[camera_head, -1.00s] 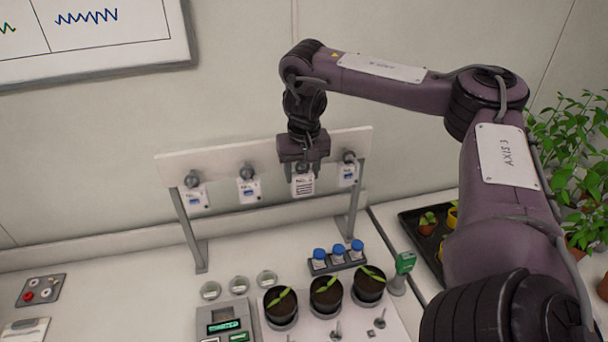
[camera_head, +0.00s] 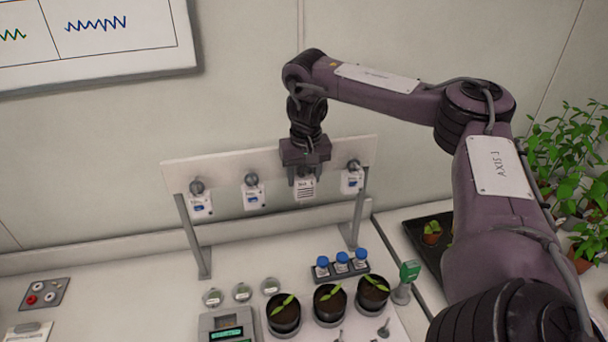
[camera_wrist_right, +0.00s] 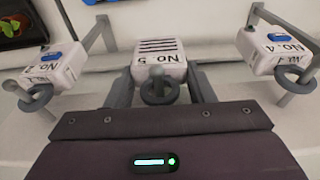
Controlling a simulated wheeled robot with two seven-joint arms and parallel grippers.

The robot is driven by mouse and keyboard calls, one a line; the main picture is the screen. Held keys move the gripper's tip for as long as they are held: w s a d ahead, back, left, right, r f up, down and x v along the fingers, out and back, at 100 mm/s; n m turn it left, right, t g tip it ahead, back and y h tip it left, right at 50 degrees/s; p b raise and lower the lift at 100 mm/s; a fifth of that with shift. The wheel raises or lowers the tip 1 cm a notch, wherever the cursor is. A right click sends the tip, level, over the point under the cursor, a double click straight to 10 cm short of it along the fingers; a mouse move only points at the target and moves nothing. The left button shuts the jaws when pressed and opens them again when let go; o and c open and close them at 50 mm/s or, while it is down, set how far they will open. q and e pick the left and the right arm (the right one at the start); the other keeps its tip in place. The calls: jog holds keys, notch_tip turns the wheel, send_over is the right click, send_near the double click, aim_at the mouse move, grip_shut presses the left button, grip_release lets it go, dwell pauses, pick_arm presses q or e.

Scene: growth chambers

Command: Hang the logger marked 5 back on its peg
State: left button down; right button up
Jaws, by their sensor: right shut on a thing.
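The logger marked No. 5 (camera_wrist_right: 160,58) is a small white box with dark slots and a grey hanging ring (camera_wrist_right: 160,91). In the head view the logger (camera_head: 305,188) is in front of the peg board, third from left. My right gripper (camera_head: 304,172) is shut on it from above, and its fingers (camera_wrist_right: 160,95) flank the ring in the wrist view. A grey peg end (camera_wrist_right: 155,72) shows close to the ring. I cannot tell whether the ring is around the peg. My left gripper is not in view.
The pale peg board (camera_head: 225,172) stands on grey legs. Loggers hang on both sides, including No. 4 (camera_wrist_right: 277,48) at right in the wrist view. Below are potted seedlings (camera_head: 330,302), blue-capped bottles (camera_head: 342,260) and a grey meter (camera_head: 226,326). The bench's left part is mostly clear.

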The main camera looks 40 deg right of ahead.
jog(key=o, duration=1.2)
jog(key=shift+c, duration=0.2)
jog(key=shift+s+a+r, duration=0.1)
jog(key=shift+s+r, duration=0.1)
jog(key=shift+r, duration=1.1)
jog(key=shift+s+a+r, duration=0.1)
jog(key=shift+s+r, duration=0.05)
jog(key=shift+r, duration=1.15)
jog(key=shift+s+a+r, duration=0.1)
jog(key=shift+s+r, duration=0.1)
jog(key=shift+r, duration=1.1)
